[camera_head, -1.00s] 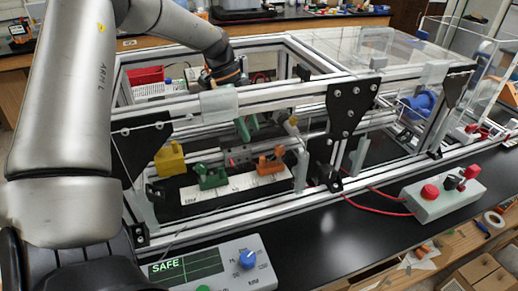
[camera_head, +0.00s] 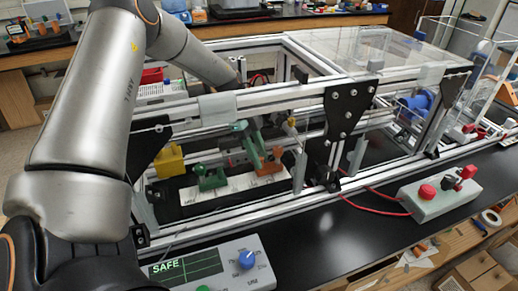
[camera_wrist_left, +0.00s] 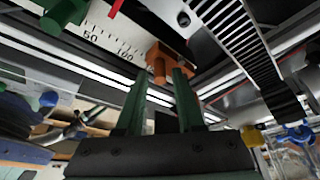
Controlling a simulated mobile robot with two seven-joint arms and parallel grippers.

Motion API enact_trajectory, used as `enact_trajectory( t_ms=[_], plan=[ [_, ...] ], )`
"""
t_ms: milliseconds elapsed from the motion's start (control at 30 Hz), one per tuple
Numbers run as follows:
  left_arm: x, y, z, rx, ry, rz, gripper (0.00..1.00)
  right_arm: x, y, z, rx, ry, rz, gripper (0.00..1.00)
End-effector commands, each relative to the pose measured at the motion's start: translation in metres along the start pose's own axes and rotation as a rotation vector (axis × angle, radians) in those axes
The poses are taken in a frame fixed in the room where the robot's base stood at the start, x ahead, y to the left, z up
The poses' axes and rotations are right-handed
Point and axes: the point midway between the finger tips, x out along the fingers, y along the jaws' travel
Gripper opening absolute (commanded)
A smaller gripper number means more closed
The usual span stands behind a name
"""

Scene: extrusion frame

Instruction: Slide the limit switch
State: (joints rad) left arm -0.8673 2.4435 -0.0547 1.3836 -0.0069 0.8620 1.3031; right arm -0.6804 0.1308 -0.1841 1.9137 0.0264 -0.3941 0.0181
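An orange switch block (camera_head: 270,166) sits at the right part of a white scale strip (camera_head: 235,187) inside the frame. A green block (camera_head: 211,179) sits further left on the strip. My left gripper (camera_head: 258,150) reaches down inside the frame with its green fingers close to the orange block. In the left wrist view, the fingers (camera_wrist_left: 160,74) are apart, and the orange block's peg (camera_wrist_left: 159,68) shows between their tips. I cannot tell whether they touch it. The strip (camera_wrist_left: 100,30) shows the marks 50 and 100. My right gripper is out of view.
Aluminium rails and a black bracket (camera_head: 348,108) surround the strip. A yellow block (camera_head: 168,161) stands left of it. A panel reading SAFE (camera_head: 210,265) and a grey box with a red button (camera_head: 440,196) are in front. Black bench top between them is clear.

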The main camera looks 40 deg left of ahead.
Motion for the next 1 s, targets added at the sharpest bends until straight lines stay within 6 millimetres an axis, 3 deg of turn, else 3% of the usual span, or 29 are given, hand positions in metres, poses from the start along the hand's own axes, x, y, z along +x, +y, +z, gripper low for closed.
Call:
enact_trajectory(
  t_ms=[67, 300, 1000],
  plan=[
    [-0.0002, -0.0001, -0.0001, 0.000, 0.000, 0.000, 0.27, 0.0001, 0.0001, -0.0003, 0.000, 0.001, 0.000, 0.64],
    [-0.0004, -0.0001, -0.0001, 0.000, 0.000, 0.000, 0.00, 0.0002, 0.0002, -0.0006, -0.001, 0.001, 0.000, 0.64],
    [-0.0006, -0.0003, -0.0001, 0.000, 0.000, -0.001, 0.00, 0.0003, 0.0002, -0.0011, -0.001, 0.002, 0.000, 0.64]
  ],
)
